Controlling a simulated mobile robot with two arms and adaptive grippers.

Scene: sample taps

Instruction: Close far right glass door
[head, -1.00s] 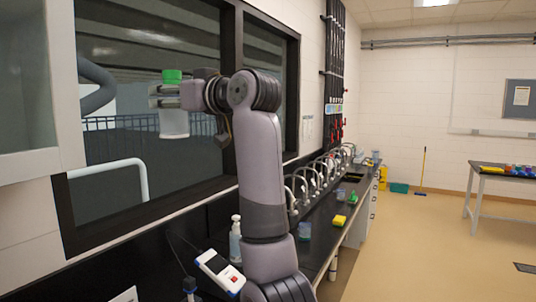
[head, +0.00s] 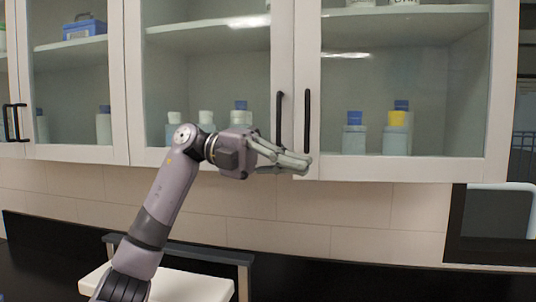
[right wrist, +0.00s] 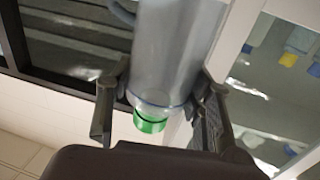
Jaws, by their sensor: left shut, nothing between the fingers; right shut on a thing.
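The far right glass door (head: 405,168) has a pale frame and a black vertical handle (head: 307,120) on its left side. It looks flush with the cabinet front, with no clear gap showing. My left gripper (head: 303,165) is shut and empty, its fingertips over the door's lower left corner, below the handle. I cannot tell whether they touch the frame. My right gripper (right wrist: 160,85) is shut on a pale bottle (right wrist: 175,45) with a green cap (right wrist: 150,122). The right gripper is not in the head view.
The neighbouring glass door (head: 205,130) also looks shut. Blue- and yellow-capped bottles (head: 397,135) stand behind the right door's glass. Below are a black counter (head: 300,275) and a white block (head: 195,288) by a grey frame. A dark-framed window (head: 495,225) lies at lower right.

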